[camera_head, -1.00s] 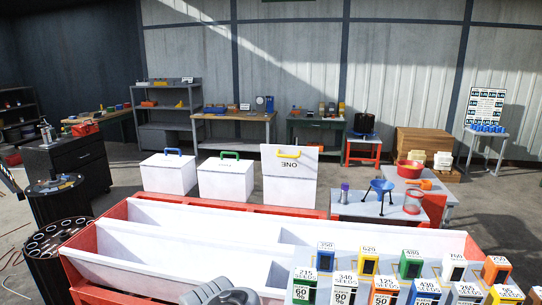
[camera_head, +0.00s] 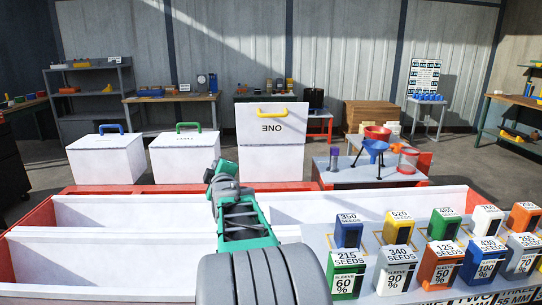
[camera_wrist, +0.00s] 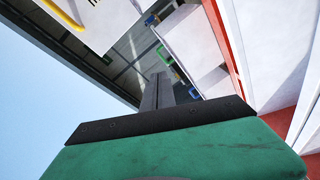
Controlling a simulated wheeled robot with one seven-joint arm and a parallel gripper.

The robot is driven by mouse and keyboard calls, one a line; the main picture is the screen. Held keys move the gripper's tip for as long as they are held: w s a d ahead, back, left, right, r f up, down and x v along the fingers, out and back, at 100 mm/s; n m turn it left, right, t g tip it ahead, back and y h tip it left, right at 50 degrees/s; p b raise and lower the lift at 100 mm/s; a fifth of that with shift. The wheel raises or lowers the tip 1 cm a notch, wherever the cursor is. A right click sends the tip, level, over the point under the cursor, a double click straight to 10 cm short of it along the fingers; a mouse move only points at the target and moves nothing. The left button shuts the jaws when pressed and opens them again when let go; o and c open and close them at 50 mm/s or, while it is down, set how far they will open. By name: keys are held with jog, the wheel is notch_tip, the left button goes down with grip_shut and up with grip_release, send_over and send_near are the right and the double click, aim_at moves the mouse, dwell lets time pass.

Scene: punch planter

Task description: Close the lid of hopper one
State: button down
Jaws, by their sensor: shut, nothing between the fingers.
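Hopper one (camera_head: 271,163) is a white box behind the planter. Its white lid (camera_head: 285,138) stands upright, open, with upside-down "ONE" lettering and a yellow handle (camera_head: 271,112) at the top. My arm reaches forward from the bottom centre in the head view, and my gripper (camera_head: 222,168) is at its far end, in front of and left of hopper one. In the wrist view my gripper's dark fingers (camera_wrist: 157,90) are together with nothing between them. The lid (camera_wrist: 95,22) and its yellow handle (camera_wrist: 62,14) show at the top left there, apart from the fingers.
Two white hoppers with shut lids, one with a green handle (camera_head: 188,126) and one with a blue handle (camera_head: 110,128), stand left of hopper one. The long white planter trough (camera_head: 120,245) lies in front. Several labelled seed boxes (camera_head: 397,272) fill the right front. A table (camera_head: 350,176) with funnels stands right.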

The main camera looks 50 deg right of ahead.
jog(key=s+d+r+n+h+b, duration=0.1)
jog(key=s+d+h+b, duration=0.1)
jog(key=s+d+h, duration=0.45)
jog(key=s+d+r+n+h+b, duration=0.1)
jog(key=s+d+r+h+b, duration=0.15)
jog(key=d, duration=0.75)
jog(key=w+d+r+y+p, duration=0.1)
jog(key=w+d+r+p, duration=0.1)
jog(key=w+d+r, duration=0.2)
jog(key=w+d, duration=0.3)
jog(key=d, duration=0.2)
jog(key=shift+w+r, duration=0.15)
jog(key=shift+r, duration=0.2)
jog(key=shift+d, duration=0.1)
